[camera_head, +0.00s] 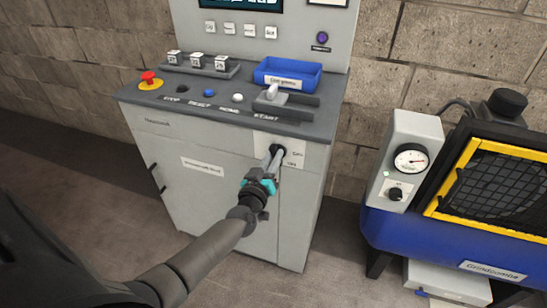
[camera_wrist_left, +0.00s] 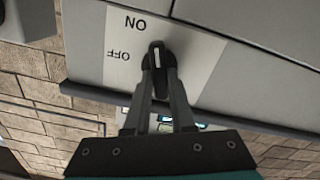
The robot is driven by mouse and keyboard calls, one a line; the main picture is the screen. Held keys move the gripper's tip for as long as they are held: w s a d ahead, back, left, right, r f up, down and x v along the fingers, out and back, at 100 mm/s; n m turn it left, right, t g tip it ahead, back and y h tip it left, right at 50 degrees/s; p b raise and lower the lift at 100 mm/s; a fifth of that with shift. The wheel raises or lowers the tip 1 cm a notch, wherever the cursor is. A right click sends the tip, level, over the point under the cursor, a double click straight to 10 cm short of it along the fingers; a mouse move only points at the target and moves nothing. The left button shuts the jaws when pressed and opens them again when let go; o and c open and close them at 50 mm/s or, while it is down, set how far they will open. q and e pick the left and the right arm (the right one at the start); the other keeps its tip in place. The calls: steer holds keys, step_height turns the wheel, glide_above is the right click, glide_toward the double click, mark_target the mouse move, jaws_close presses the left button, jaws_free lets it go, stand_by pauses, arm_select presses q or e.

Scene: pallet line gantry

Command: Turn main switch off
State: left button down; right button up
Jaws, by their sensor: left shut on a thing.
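The main switch is a black rotary knob (camera_wrist_left: 157,78) with a white mark, on a pale plate (camera_wrist_left: 192,50) on the cabinet front. The words ON and OFF show upside down on the plate in the left wrist view, both left of the knob. The white mark runs nearly straight up and down in that view. My left gripper (camera_wrist_left: 160,92) is shut on the knob, one finger on each side. In the head view my left gripper (camera_head: 273,163) reaches the plate (camera_head: 296,144) from below, and its fingers partly hide the knob. My right gripper is not in view.
The grey control cabinet (camera_head: 205,207) carries a red emergency button (camera_head: 149,78), a lever (camera_head: 271,92) and a blue tray (camera_head: 287,74) on top. A blue machine with a gauge (camera_head: 411,160) stands at the right. Bare floor lies between them.

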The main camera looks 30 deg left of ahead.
arm_select(q)
steer(key=shift+s+a+f+n+b, duration=0.15)
steer(key=shift+n+b, duration=0.35)
steer(key=shift+n, duration=1.85)
steer(key=shift+w+d+f+n+b, duration=0.1)
steer(key=shift+n+b, duration=0.4)
steer(key=shift+n, duration=1.8)
steer(key=shift+s+a+f+n+b, duration=0.15)
steer(key=shift+n+b, duration=0.35)
steer(key=shift+n, duration=1.85)
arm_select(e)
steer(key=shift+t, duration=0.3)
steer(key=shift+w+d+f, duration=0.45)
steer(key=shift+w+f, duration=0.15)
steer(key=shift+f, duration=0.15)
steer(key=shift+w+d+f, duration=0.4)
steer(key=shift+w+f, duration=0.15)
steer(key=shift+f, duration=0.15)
arm_select(q)
steer(key=shift+w, duration=0.1)
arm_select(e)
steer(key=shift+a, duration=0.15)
arm_select(q)
steer(key=c, duration=0.8)
jaws_free()
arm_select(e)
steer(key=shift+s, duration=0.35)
arm_select(q)
steer(key=shift+o, duration=0.2)
